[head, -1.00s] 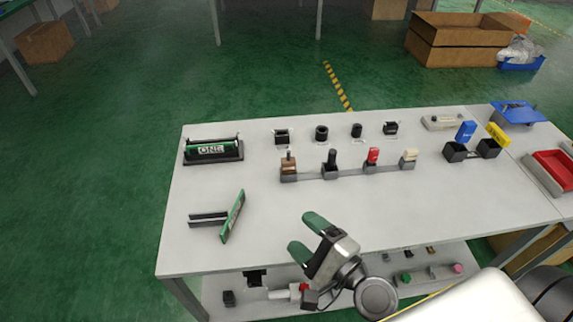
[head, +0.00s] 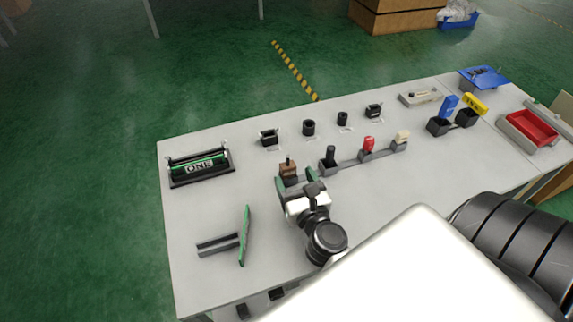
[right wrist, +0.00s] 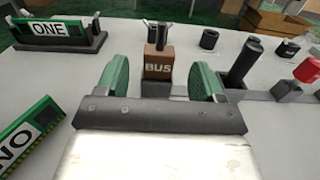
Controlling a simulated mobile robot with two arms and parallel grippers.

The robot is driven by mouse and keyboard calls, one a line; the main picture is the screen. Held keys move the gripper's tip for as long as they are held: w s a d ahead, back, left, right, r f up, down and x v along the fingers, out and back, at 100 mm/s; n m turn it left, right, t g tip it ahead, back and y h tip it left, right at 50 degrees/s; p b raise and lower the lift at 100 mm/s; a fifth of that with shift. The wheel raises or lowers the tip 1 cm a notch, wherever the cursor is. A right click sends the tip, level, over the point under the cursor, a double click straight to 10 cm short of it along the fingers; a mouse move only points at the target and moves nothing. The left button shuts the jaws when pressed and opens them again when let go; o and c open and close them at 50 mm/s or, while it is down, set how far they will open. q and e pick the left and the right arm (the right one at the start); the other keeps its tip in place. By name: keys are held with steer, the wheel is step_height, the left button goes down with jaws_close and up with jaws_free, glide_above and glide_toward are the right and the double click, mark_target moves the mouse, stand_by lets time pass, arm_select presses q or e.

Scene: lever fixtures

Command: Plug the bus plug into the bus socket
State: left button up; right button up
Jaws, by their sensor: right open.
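The bus plug (head: 288,169) is a brown block with a dark pin on top, standing upright at the left end of a grey rail. In the right wrist view the brown plug (right wrist: 157,62) shows the word BUS. My right gripper (head: 296,179) is open, its green fingers on either side of the plug in the picture. In the right wrist view the gripper (right wrist: 158,75) has clear gaps to the plug on both sides. Black sockets stand in a row behind; the leftmost (head: 269,137) is square, but I cannot read which is the bus socket. My left gripper is out of view.
A black plug (head: 330,155), a red one (head: 368,144) and a cream one (head: 401,138) stand along the rail. A holder with a ONE sign (head: 199,167) is at the left. A green panel (head: 244,236) leans by a slotted stand (head: 217,244).

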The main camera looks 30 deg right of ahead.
mark_target(290, 170)
steer(key=shift+w, duration=0.45)
steer(key=p+x, duration=0.1)
steer(key=x, duration=0.4)
steer(key=shift+d, duration=0.1)
steer(key=shift+w+f, duration=0.1)
steer(key=shift+w, duration=0.1)
steer(key=shift+s, duration=0.1)
steer(key=shift+c, duration=1.1)
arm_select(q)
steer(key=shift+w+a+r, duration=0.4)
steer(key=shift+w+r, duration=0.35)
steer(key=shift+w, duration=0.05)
arm_select(e)
steer(key=c, duration=0.8)
